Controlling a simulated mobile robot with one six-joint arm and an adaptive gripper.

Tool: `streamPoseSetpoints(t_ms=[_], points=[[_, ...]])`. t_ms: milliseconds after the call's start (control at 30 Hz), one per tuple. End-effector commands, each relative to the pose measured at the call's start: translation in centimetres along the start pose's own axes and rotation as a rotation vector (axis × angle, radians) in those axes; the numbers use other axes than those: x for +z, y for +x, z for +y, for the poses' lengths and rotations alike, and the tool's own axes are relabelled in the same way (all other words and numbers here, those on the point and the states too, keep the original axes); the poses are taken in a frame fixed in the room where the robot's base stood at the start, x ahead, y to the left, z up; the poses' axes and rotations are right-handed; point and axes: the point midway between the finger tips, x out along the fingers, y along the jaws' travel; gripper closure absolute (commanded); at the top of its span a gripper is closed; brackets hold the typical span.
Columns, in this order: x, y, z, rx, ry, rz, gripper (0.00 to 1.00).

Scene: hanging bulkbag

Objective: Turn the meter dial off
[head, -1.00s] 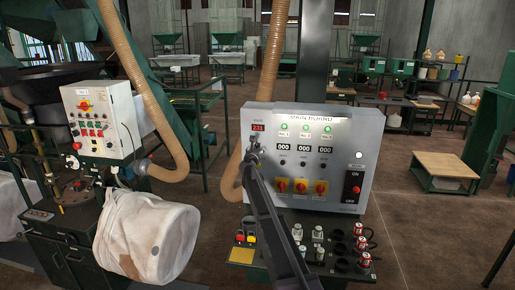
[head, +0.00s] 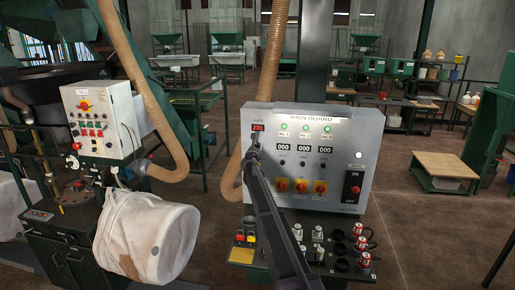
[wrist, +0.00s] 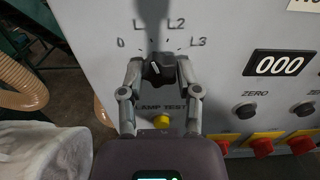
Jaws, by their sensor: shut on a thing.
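The meter dial (wrist: 160,70) is a black knob on the grey main board (head: 376,150). In the wrist view it has marks 0, L1, L2 and L3 around it, and a short white line on its face. The line seems to lean up and left, but its exact mark is hard to tell. My gripper (wrist: 158,76) is shut on the dial, one finger at each side. In the head view my gripper (head: 254,146) is at the board's upper left, below the red digital display (head: 257,127), and hides the dial.
A yellow lamp test button (wrist: 161,121) sits just below the dial between my fingers. Number counters (head: 304,149), red-yellow rotary switches (head: 301,186) and an on/off switch (head: 352,186) are on the same board. A corrugated hose (head: 235,170) hangs close to the board's left edge.

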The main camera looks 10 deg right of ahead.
Motion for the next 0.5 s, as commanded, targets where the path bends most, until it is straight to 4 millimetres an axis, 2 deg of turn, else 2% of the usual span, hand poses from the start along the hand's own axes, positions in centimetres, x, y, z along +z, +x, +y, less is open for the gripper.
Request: streamPoseSetpoints(t_ms=[267,500], points=[[0.02,0.08,0.00,0.000,-0.019,0.000,1.00],[0.03,0.10,-0.02,0.000,-0.108,0.000,1.00]])
